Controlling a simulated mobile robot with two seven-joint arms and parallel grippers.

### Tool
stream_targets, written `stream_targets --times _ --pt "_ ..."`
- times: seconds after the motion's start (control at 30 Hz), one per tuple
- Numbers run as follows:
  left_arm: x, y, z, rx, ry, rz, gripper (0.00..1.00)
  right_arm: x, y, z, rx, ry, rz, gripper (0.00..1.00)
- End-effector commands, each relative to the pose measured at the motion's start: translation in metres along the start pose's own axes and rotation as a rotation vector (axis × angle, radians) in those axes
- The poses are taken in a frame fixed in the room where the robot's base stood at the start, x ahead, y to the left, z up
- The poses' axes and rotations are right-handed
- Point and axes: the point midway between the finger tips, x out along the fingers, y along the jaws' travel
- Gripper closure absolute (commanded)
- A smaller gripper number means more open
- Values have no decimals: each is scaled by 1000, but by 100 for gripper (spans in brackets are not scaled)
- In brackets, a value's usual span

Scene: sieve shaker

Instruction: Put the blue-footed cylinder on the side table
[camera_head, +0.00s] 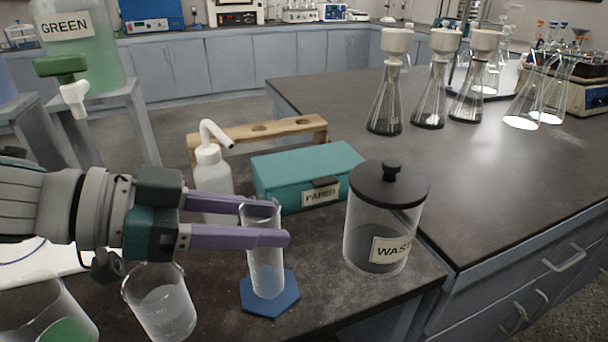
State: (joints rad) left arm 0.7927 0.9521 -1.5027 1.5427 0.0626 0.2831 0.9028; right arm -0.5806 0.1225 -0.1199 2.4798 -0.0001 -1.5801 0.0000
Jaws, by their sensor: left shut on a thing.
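The blue-footed cylinder (266,270) is a clear glass cylinder on a blue hexagonal foot (271,297). It stands upright at the front of the dark bench (350,303); I cannot tell whether its foot touches the bench top. My left gripper (266,224) comes in from the left, with its purple fingers closed around the upper part of the cylinder, just below the rim. My right gripper is not in view. I cannot tell which surface is the side table.
Close around stand a waste jar (384,225), a teal paper box (300,172), a white wash bottle (211,178), a wooden rack (262,129) and a beaker (160,303). Several flasks with funnels (432,90) stand on the bench at the right. A clear stretch of bench top lies before them.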

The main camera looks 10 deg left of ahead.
Motion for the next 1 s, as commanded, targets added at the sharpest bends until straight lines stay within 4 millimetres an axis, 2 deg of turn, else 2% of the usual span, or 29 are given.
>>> stream_targets --times 0.2,0.23,0.47,0.77,0.87,1.0 --pt "1 0 2 -1 1 0 100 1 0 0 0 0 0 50" --pt "1 0 2 -1 0 0 50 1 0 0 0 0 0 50" --pt "0 0 2 -1 -1 0 25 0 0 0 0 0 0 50" --pt "-1 0 -2 0 0 0 24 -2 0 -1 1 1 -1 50" --pt "-12 -1 -1 -2 -2 -2 24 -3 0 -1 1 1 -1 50" --pt "-41 -1 -1 -3 -4 -4 24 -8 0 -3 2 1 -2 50"
